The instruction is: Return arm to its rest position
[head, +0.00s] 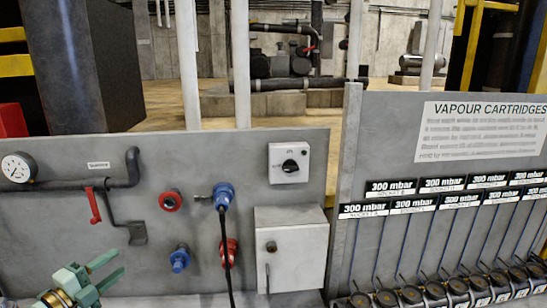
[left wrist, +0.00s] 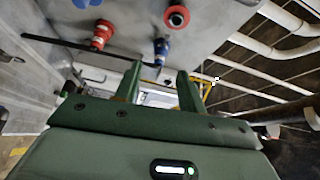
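My left gripper (head: 119,262) is at the lower left of the head view, in front of the grey panel (head: 85,245). Its two green fingers are apart with nothing between them. In the left wrist view the fingers of the left gripper (left wrist: 158,70) also stand apart and empty, pointing up toward the sockets. Most of my left arm is out of the head view below. My right gripper is in neither view.
The panel carries a gauge (head: 17,167), a red lever (head: 94,205), a red socket (head: 171,201), a blue socket (head: 180,259), a blue plug (head: 223,194) with a hanging black cable, and a grey box (head: 291,245). Vapour cartridges (head: 411,295) line the right.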

